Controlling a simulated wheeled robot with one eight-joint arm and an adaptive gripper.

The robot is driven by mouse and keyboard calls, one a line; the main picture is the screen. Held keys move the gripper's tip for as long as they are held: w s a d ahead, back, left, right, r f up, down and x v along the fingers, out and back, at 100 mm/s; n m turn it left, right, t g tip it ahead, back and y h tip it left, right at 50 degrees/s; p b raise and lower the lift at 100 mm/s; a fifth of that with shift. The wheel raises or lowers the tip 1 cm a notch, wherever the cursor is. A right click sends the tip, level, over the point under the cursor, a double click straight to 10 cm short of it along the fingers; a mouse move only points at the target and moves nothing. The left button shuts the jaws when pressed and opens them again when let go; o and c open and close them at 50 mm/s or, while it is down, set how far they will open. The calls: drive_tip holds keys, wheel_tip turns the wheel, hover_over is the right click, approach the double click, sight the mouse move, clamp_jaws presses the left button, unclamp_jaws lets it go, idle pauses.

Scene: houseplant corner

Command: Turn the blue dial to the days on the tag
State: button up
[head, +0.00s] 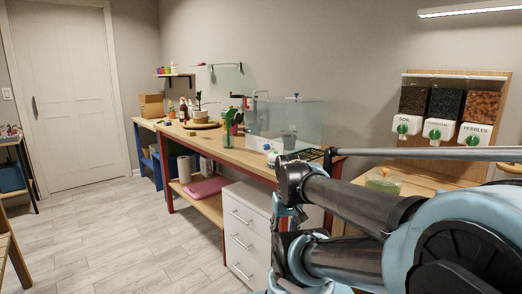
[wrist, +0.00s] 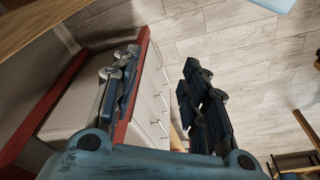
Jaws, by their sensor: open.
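A small white item with some blue (head: 272,157) sits near the front edge of the wooden workbench (head: 225,153) in the head view, too small to identify. A small blue piece (head: 296,96) shows at the top of the glass tank. My gripper (wrist: 160,85) is open and empty in the wrist view, with its two dark fingers apart. It hangs beside the bench's red frame and white drawer unit, over the floor. In the head view my arm hides part of the bench's right end.
A white drawer unit (head: 247,222) stands under the bench. The glass tank (head: 292,122) stands on the bench, with a green plant-like item (head: 232,118) to its left. Soil, charcoal and pebble dispensers (head: 438,129) hang on the right wall. The floor (head: 130,225) at left is clear.

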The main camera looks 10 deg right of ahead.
drive_tip(key=w+d+r+n+h, duration=0.1)
drive_tip(key=w+r+n+h, duration=0.2)
drive_tip(key=w+r+n, duration=0.55)
drive_tip(key=w+d+r+n+h, duration=0.1)
drive_tip(key=w+r+n+h, duration=0.4)
drive_tip(key=w, duration=0.6)
drive_tip(key=n+t+h, duration=0.3)
drive_tip(key=n+h, duration=0.2)
drive_tip(key=n, duration=0.8)
approach(265, 147)
drive_tip(key=x, duration=0.8)
drive_tip(key=shift+w+f, duration=0.1)
drive_tip(key=shift+w, duration=0.05)
drive_tip(key=shift+t, duration=0.3)
clamp_jaws()
